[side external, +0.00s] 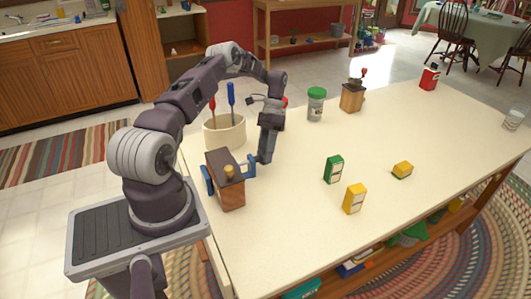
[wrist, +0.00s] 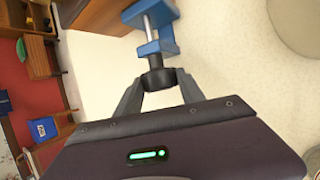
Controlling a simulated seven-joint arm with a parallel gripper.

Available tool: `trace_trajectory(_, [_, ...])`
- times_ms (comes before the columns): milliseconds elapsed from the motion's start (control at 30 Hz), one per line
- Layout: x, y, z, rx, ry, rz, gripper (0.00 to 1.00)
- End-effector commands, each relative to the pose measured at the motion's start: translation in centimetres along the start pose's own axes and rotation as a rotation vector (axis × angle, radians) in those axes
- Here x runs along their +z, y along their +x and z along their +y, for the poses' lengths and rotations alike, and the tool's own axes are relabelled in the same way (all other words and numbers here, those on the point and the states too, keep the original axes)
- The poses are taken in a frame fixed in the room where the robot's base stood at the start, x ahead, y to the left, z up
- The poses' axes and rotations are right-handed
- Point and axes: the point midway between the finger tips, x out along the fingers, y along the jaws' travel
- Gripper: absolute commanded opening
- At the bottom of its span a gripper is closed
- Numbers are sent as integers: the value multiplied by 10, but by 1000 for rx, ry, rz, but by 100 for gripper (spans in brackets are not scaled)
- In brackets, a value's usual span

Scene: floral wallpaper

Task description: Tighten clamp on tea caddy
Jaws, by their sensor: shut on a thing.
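The tea caddy (side external: 228,190) is a brown wooden box with a dark lid and a brass-coloured knob, standing near the table's left edge. A blue clamp (side external: 249,167) spans it, with blue parts showing on both sides. In the wrist view the clamp (wrist: 157,48) shows a blue frame, a metal screw (wrist: 147,24) and a black end knob (wrist: 155,80). My gripper (side external: 264,158) is at the right side of the caddy. In the wrist view my gripper (wrist: 157,86) has its fingers shut on the black knob. The clamp's contact with the caddy cannot be made out.
A cream crock (side external: 224,133) with a red and a blue handled tool stands behind the caddy. A green-lidded jar (side external: 316,105) and a wooden grinder (side external: 352,97) stand farther back.

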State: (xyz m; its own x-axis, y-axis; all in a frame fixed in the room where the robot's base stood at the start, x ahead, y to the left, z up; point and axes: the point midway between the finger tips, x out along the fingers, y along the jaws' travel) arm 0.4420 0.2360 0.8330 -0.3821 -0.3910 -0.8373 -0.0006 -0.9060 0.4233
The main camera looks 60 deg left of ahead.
Motion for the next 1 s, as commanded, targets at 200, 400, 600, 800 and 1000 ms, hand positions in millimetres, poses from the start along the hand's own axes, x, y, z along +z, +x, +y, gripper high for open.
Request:
trace_trajectory(200, [-1,0,-3,125,52,3,5])
trace_trajectory(400, [-1,0,-3,190,80,1,5])
trace_trajectory(600, [-1,1,-4,229,97,0,5])
trace_trajectory(800, [0,0,-4,249,105,1,5])
trace_trajectory(1000, [0,0,-3,256,108,1,5])
